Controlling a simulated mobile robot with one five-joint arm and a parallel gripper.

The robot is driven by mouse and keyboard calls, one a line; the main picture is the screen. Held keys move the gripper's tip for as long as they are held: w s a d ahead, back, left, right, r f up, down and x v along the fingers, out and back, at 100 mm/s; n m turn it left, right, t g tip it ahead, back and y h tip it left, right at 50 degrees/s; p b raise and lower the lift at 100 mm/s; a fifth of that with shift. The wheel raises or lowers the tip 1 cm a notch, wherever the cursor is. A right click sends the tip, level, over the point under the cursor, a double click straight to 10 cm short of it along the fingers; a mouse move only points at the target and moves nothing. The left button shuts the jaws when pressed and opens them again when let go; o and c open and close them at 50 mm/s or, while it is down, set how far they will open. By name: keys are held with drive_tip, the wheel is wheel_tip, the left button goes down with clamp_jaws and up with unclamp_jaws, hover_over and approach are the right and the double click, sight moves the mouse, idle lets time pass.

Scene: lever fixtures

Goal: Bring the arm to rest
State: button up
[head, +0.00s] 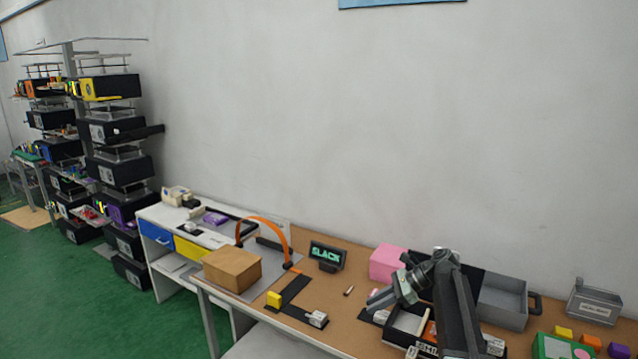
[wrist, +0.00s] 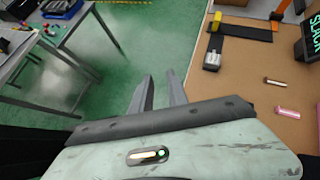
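My gripper (head: 378,298) hangs over the table near its front edge in the head view, beside the black box. In the wrist view my gripper's two grey fingers (wrist: 159,76) stand apart with green floor visible between them, and nothing is held. My grey arm (head: 455,300) rises from the lower right in the head view. A black lever fixture (head: 290,297) with a yellow block (head: 273,299) and a grey-white block (head: 318,319) lies on the brown table to the left of the gripper, apart from it. It also shows in the wrist view (wrist: 240,30).
A SLACK sign (head: 327,255), an orange arch (head: 268,222) and a cardboard box (head: 232,268) stand to the left. A pink block (head: 387,262), a grey bin (head: 503,302) and a grey tray (head: 594,303) stand to the right. Small loose pieces lie nearby.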

drive_tip(key=s+a+f+n+g+h, duration=0.1)
drive_tip(key=s+a+f+n+h, duration=0.25)
drive_tip(key=s, duration=0.45)
drive_tip(key=s+a+f+n+h, duration=0.2)
drive_tip(key=s+a+f+n, duration=0.25)
drive_tip(key=s, duration=0.45)
drive_tip(key=s+d+f+n+h, duration=0.1)
drive_tip(key=s+d+n+h, duration=0.3)
drive_tip(key=d+n, duration=0.3)
drive_tip(key=n+h, duration=0.1)
drive_tip(key=n, duration=0.2)
drive_tip(key=shift+s+d, duration=0.35)
drive_tip(key=shift+d, duration=0.05)
